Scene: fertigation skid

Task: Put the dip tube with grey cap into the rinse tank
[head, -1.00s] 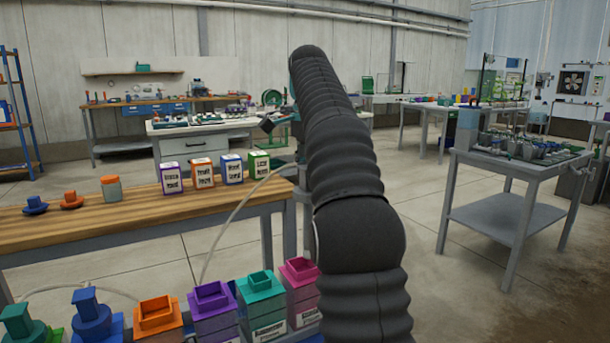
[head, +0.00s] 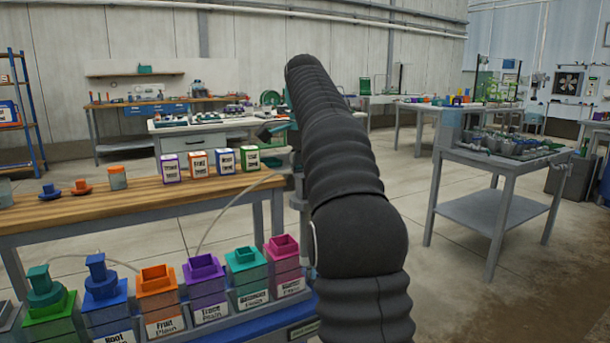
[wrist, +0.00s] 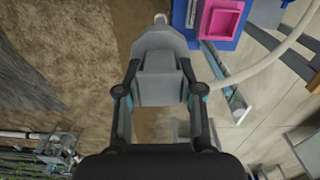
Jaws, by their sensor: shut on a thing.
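In the wrist view my gripper (wrist: 160,92) is shut on a grey, block-shaped cap (wrist: 160,58), with one finger on each side of it. A pale round end shows just beyond the cap at the top of that view. A pale hose (wrist: 265,72) curves in from the right and passes behind the gripper. The rest of the dip tube is hidden by the cap and gripper. I cannot pick out the rinse tank with certainty in either view.
A row of coloured tanks, including an orange one (head: 157,283) and a pink one (head: 284,258), stands at the front. Behind it a wooden bench (head: 125,200) holds white labelled boxes (head: 228,163). A grey table (head: 490,212) stands at the right. Bare floor lies between.

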